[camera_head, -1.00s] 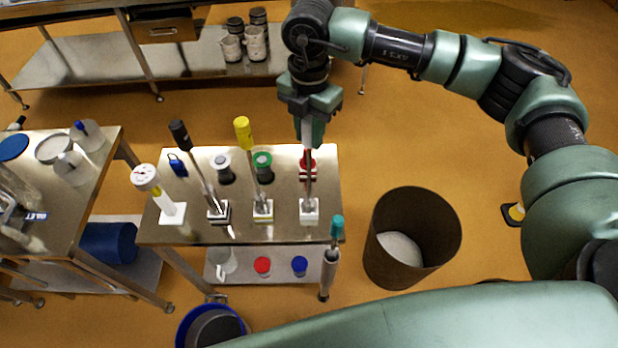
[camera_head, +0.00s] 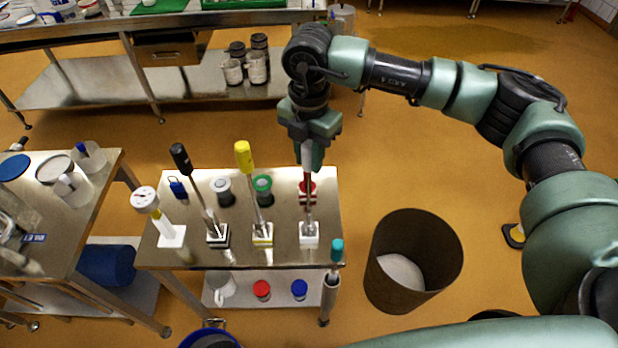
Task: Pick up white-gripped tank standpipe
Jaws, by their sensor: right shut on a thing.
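The white-gripped standpipe (camera_head: 309,207) stands upright, its thin metal shaft running down to a white block holder (camera_head: 309,235) at the right of the steel table. My right gripper (camera_head: 310,163) reaches down from above and is shut on the standpipe's white grip, which the fingers mostly hide. The lower end of the shaft is at the holder; I cannot tell whether it is lifted at all. A black-gripped standpipe (camera_head: 181,157) and a yellow-gripped one (camera_head: 244,156) lean in their own holders to the left. My left gripper is not in view.
The steel table (camera_head: 281,255) also bears capped jars and a white dial-topped piece (camera_head: 145,200). A teal-topped tool (camera_head: 336,252) hangs at its right front corner. A brown bin (camera_head: 412,260) stands to the right. Another table (camera_head: 100,220) is at left.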

